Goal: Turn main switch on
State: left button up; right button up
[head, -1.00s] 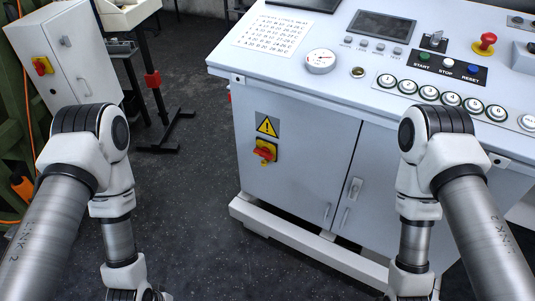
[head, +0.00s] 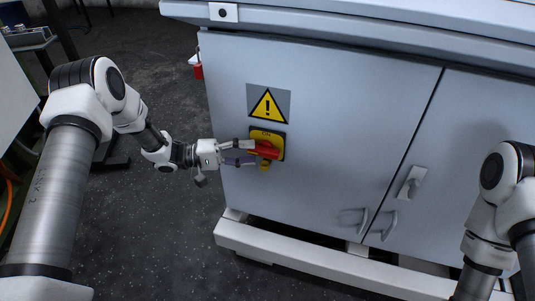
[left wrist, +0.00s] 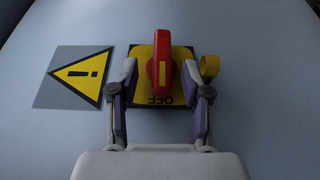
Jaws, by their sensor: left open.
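The main switch is a red rotary handle (head: 264,149) on a yellow plate (head: 277,137), on the front of the grey cabinet. In the left wrist view the red handle (left wrist: 161,58) stands in line with the gripper's fingers, and "OFF" reads upside down on the plate (left wrist: 146,91) on the near side. A yellow tab (left wrist: 210,67) shows to its right. My left gripper (head: 245,152) is at the switch. In the left wrist view its open fingers (left wrist: 162,82) lie on either side of the handle, with gaps visible. My right gripper is out of view.
A yellow warning triangle (head: 268,107) is above the switch. The cabinet (head: 340,120) has door handles (head: 388,222) to the right and a pale base rail (head: 300,265) below.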

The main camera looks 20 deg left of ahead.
aim_at(253, 152)
pick_arm(q)
jog(key=b+x, duration=0.1)
jog(key=x, duration=0.3)
jog(key=shift+w+d+f, duration=0.15)
jog(key=shift+d, duration=0.05)
grip_shut()
